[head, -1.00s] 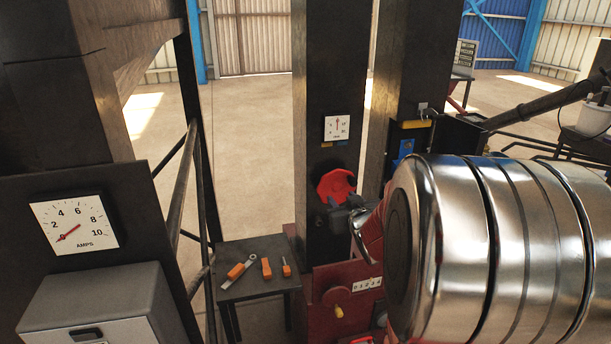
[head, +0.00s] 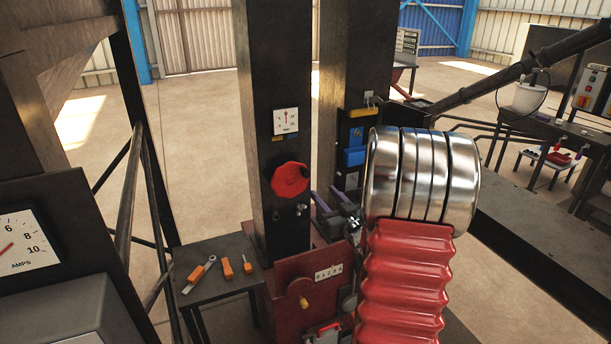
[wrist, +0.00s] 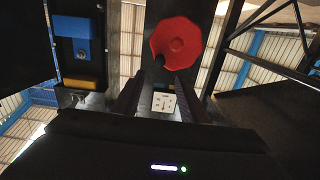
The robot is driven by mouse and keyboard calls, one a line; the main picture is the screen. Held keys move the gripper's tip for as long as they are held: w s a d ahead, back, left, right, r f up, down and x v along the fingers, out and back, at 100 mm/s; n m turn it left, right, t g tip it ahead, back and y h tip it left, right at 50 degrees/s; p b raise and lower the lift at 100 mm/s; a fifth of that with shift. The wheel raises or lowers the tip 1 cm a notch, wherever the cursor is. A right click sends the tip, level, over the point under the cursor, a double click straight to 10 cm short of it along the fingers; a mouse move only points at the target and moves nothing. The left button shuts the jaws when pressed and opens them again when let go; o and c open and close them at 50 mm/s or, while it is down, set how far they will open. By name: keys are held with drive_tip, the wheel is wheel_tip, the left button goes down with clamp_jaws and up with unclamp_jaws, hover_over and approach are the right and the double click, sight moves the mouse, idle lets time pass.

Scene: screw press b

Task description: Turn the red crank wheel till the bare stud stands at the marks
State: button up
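The red crank wheel (head: 290,180) is on the front of the dark column, below a small white gauge. It shows whole in the wrist view (wrist: 180,42), with a dark knob (wrist: 160,61) at its lower left edge. Small round fittings (head: 302,209) show on the column below the wheel in the head view; I cannot tell whether one is the bare stud.
The white gauge (head: 286,121) also shows between my fingers in the wrist view (wrist: 163,103). A blue box (head: 355,156) is on the second column. A small table (head: 215,281) with orange-handled tools stands left of the red press base (head: 290,299). Open floor lies behind.

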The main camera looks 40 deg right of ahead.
sight(307, 175)
drive_tip(key=x, duration=1.3)
drive_tip(key=shift+w+d+f, duration=0.1)
drive_tip(key=shift+w+d, duration=0.05)
drive_tip(key=shift+w, duration=0.2)
drive_tip(key=shift+c, duration=0.6)
clamp_jaws()
